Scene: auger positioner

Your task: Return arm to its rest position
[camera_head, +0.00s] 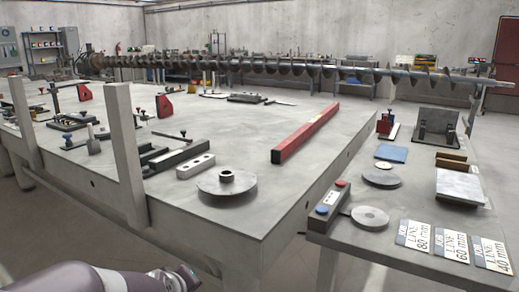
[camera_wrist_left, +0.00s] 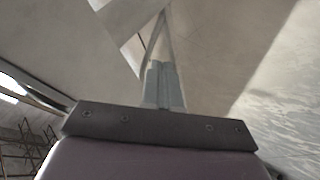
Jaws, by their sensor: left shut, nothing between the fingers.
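My left arm (camera_head: 90,278) shows at the bottom left of the head view, in front of and below the near edge of the large grey work table (camera_head: 225,225). Its fingers cannot be made out there. In the left wrist view my left gripper (camera_wrist_left: 163,84) has its fingers together, with nothing between them. Plain grey surfaces lie beyond the fingers. My right arm and gripper are in neither view.
Grey posts (camera_head: 126,150) stand up from the table's left side. A long auger (camera_head: 270,67) runs across the back. A red bar (camera_head: 306,131) and a round disc (camera_head: 227,183) lie on the table. A side bench (camera_head: 345,238) with plates and labels stands at right.

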